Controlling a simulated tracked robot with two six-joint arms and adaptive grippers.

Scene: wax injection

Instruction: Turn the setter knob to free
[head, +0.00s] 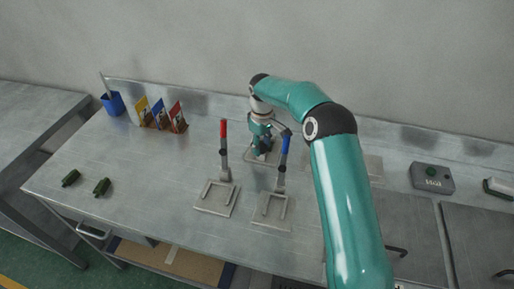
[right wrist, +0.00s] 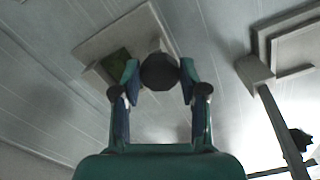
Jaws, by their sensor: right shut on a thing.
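A dark round knob (right wrist: 159,72) sits between the two fingertips of my right gripper (right wrist: 160,78) in the right wrist view. The gripper is shut on the knob from both sides. A flat plate (right wrist: 92,45) with a small dark green patch (right wrist: 118,60) lies behind the knob. In the head view my right gripper (head: 262,142) points down over a small plate (head: 251,158) at the back of the bench. The knob is hidden there by the gripper. Any mark for free cannot be read. My left gripper is not in view.
A blue-handled lever (head: 284,147) stands close to the right of my gripper. A red-handled lever (head: 223,131) stands to its left. A grey button box (head: 432,179) is right.

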